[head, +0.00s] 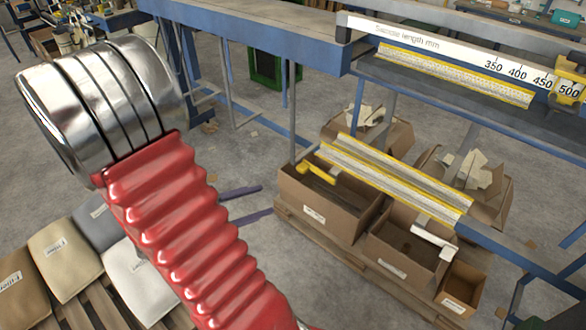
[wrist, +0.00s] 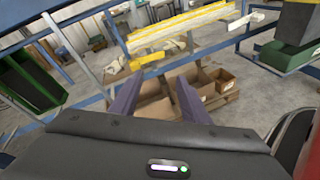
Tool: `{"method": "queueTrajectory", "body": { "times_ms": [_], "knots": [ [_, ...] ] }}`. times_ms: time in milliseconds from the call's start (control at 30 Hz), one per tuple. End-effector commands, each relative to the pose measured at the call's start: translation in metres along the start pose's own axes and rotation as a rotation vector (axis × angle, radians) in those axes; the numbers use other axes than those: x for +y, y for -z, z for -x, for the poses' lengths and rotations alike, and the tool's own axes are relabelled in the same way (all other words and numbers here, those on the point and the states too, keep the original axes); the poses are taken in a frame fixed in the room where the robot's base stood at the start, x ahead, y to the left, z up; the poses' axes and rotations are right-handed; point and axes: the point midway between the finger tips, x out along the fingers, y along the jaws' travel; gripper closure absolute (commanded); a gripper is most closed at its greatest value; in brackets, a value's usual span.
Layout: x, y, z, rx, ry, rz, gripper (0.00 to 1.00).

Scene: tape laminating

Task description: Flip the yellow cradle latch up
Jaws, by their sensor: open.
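The cradle (head: 395,180) is a pair of yellow-edged, pale perforated rails above the cardboard boxes; it also shows in the wrist view (wrist: 185,30). The yellow latch (head: 316,172) sticks out low at its left end, and in the wrist view the latch (wrist: 147,60) lies just beyond my fingertips. A similar white latch (head: 432,240) is at the cradle's right end; it shows in the wrist view (wrist: 240,22). My gripper (head: 266,199) is open and empty, its two purple fingers left of the yellow latch and apart from it. My gripper (wrist: 158,80) shows both fingers spread.
Cardboard boxes (head: 318,208) stand on a pallet under the cradle. A blue frame beam (head: 255,32) and a ruler board with a second yellow rail (head: 455,75) are above and behind. Filled sacks (head: 65,253) lie at lower left. Bare floor (head: 235,160) is around my fingers.

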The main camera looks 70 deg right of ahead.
Motion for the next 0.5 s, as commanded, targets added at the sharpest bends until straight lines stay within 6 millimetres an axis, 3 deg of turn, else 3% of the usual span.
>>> {"method": "queueTrajectory", "body": {
  "times_ms": [300, 500],
  "knots": [
    [0.015, 0.031, -0.045, -0.144, -0.163, 0.221, 0.58],
    [0.018, 0.054, -0.064, -0.186, -0.254, 0.33, 0.58]
  ]
}}
